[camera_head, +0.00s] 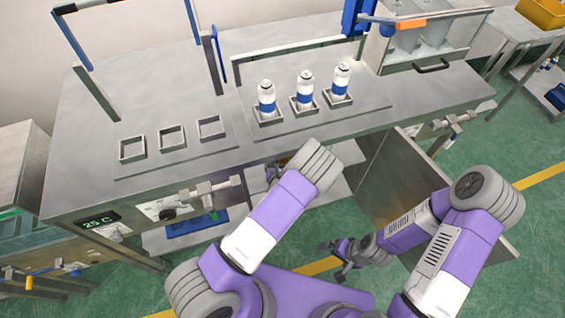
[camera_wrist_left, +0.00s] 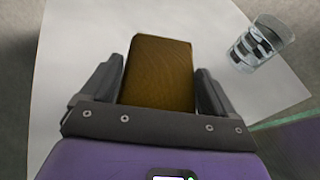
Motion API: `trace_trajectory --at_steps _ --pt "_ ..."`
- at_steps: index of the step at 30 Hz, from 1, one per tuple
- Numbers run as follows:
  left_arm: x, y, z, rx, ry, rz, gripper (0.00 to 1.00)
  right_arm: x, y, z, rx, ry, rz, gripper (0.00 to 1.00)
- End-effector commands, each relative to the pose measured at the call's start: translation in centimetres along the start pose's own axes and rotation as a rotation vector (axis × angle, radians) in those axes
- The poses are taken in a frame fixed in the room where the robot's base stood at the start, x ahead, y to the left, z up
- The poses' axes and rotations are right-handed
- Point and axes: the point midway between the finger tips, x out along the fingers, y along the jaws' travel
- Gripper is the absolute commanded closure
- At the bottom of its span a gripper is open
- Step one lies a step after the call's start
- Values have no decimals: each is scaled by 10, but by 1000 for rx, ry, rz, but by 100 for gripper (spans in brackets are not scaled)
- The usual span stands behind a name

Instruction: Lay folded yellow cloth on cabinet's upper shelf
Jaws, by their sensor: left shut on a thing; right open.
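The folded yellow cloth (camera_wrist_left: 157,72) looks like a dark yellow-brown block in the left wrist view. It is held between the two fingers of my left gripper (camera_wrist_left: 159,85), over a pale flat surface (camera_wrist_left: 75,60). I cannot tell whether the cloth touches that surface. In the head view my left arm reaches under the workbench into the open cabinet, and its gripper and the cloth are mostly hidden by the arm and bench edge. A cabinet shelf (camera_head: 348,153) shows partly beside the arm. My right gripper (camera_head: 337,262) is open and empty, low over the floor.
The open cabinet door (camera_head: 395,185) is right of my left arm.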

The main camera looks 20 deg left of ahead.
Motion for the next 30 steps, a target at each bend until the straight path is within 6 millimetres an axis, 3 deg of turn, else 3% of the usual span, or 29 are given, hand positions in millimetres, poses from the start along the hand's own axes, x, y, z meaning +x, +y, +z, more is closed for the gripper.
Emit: trace_trajectory --at_steps 1,4,16,17,18,28,30 --pt "5 0 -11 -3 0 0 45 10 4 0 0 0 0 0" --pt "9 -1 -20 -1 -1 -2 45 17 6 -1 0 0 0 0" --pt "9 -2 -22 2 -1 -4 45 15 6 -1 0 0 0 0" --pt "9 -2 -22 1 -1 -3 8 15 6 -1 0 0 0 0" --pt "9 -2 -22 1 -1 -3 2 15 6 -1 0 0 0 0" --pt "8 -2 -18 -1 -1 -3 0 15 6 -1 0 0 0 0" --pt "-1 -2 -19 2 3 -4 0 11 4 -1 0 0 0 0"
